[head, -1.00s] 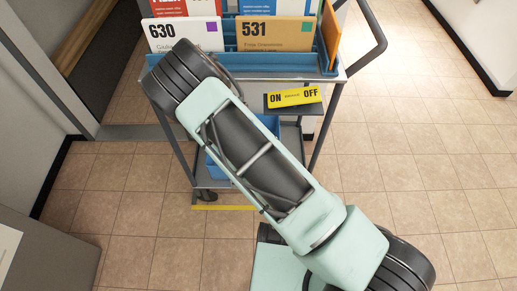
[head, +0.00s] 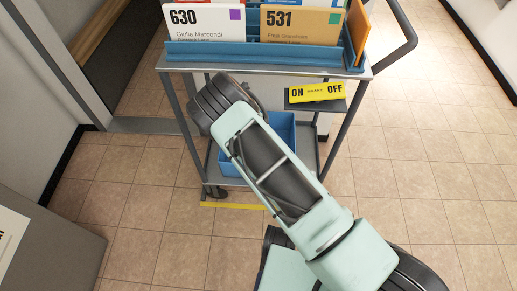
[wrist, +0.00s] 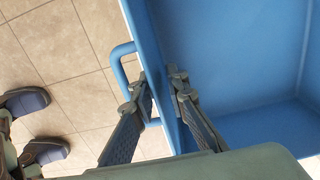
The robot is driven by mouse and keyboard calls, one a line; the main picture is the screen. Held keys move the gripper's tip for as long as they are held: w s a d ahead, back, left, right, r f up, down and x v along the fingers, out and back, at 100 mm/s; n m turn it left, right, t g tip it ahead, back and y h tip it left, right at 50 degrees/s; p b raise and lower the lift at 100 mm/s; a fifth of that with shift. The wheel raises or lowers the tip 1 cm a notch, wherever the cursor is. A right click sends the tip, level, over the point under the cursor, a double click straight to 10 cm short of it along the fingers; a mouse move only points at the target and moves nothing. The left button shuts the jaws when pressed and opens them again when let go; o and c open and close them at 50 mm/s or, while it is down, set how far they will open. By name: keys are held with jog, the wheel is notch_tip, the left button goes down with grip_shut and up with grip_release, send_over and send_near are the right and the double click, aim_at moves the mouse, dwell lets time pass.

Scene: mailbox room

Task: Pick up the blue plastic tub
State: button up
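The blue plastic tub (head: 284,130) stands on the lower shelf of the cart, partly hidden behind my arm. In the wrist view its blue inside (wrist: 235,60) fills the right side and looks empty. A blue loop handle (wrist: 121,62) sticks out from its side wall. My gripper (wrist: 160,85) straddles that wall: one finger is outside by the handle, the other inside the tub. The fingertips are close together with the wall between them and appear shut on it. In the head view the gripper is hidden behind my arm.
The grey cart (head: 258,72) carries upright cards numbered 630 (head: 205,24) and 531 (head: 303,26) on top. A yellow ON/OFF brake label (head: 317,92) is on its right side. A grey cabinet (head: 50,245) stands at left. Tiled floor (head: 430,190) is clear at right.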

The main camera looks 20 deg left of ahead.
jog(key=f+b, duration=0.1)
jog(key=f, duration=0.3)
jog(key=shift+d+f, duration=0.15)
jog(key=shift+d, duration=0.05)
grip_shut()
jog(key=shift+r, duration=0.2)
